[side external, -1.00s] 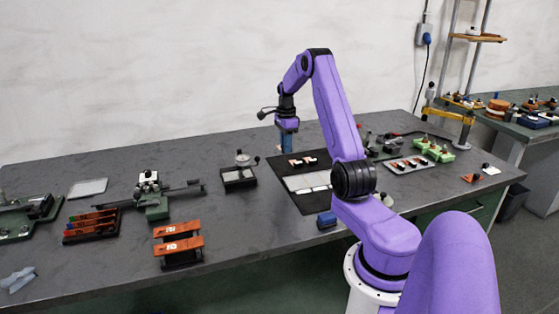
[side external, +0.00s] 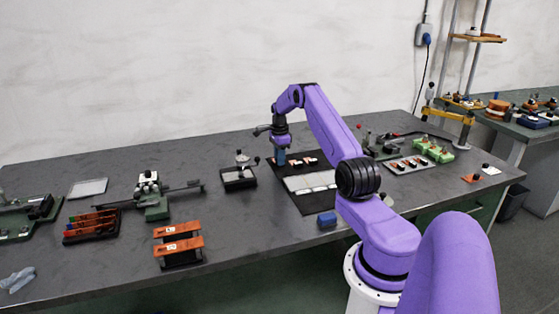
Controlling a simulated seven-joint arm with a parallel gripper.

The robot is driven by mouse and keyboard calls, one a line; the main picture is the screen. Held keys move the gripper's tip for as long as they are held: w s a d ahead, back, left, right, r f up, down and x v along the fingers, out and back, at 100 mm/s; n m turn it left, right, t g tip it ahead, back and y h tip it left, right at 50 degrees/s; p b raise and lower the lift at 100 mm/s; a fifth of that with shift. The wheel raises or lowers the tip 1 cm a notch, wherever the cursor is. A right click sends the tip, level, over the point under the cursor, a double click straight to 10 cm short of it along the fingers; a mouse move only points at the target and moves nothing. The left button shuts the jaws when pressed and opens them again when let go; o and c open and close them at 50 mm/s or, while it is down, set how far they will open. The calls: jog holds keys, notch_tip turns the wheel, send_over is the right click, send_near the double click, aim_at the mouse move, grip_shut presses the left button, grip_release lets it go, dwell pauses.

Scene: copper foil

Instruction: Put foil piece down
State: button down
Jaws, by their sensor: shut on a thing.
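My gripper (side external: 280,158) is at the far left corner of the black mat (side external: 315,203), pointing down, with its tips low over the mat. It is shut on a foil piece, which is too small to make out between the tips. Several small copper-coloured and white pieces (side external: 305,162) lie on the mat just right of my gripper. A row of pale flat plates (side external: 310,182) lies on the mat in front of them. I cannot tell whether the held piece touches the mat.
A black tray with a knobbed tool (side external: 239,177) stands left of the mat. A blue block (side external: 327,219) sits at the mat's front right corner. A grey tray of small parts (side external: 409,164) and green fixtures (side external: 433,151) stand to the right.

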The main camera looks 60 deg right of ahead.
jog(key=shift+f, duration=0.4)
jog(key=shift+f, duration=0.15)
jog(key=c, duration=1.1)
grip_release()
